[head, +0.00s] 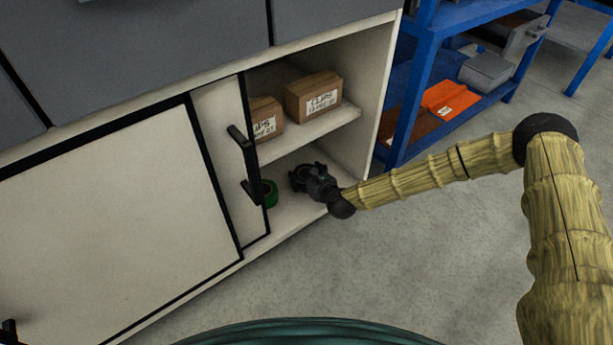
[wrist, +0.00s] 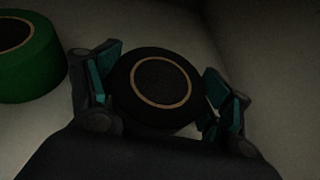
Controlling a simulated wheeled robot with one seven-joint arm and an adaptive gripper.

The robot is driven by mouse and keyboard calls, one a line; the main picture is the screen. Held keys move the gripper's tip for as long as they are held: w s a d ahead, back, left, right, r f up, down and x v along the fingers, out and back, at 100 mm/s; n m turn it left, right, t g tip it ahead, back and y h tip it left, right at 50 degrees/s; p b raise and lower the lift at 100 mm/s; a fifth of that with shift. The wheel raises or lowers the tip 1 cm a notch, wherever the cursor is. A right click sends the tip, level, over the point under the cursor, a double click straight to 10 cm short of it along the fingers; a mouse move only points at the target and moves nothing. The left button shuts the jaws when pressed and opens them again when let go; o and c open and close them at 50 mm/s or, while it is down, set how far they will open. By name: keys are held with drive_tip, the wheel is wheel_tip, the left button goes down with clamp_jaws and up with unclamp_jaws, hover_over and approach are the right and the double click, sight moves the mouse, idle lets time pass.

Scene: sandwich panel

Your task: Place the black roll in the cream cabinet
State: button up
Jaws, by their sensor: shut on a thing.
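The cream cabinet (head: 290,222) stands with its right compartment open, showing a middle shelf and a lower floor. My gripper (head: 302,178) reaches into the lower compartment, under the shelf. In the wrist view my gripper (wrist: 165,92) has its teal-padded fingers on both sides of the black roll (wrist: 158,112), shut on it. The roll lies flat, with a tan core ring facing the camera. It is at or close to the cabinet floor; I cannot tell whether it touches. In the head view the roll is hard to tell from the dark gripper.
A green roll (head: 269,192) sits on the lower floor left of my gripper, also in the wrist view (wrist: 36,70). Two labelled cardboard boxes (head: 316,95) (head: 265,120) stand on the shelf above. The sliding door (head: 226,150) with black handles bounds the opening's left. A blue rack (head: 415,75) stands to the right.

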drive_tip(key=shift+f, duration=0.2)
drive_tip(key=o, duration=1)
drive_tip(key=shift+o, duration=0.2)
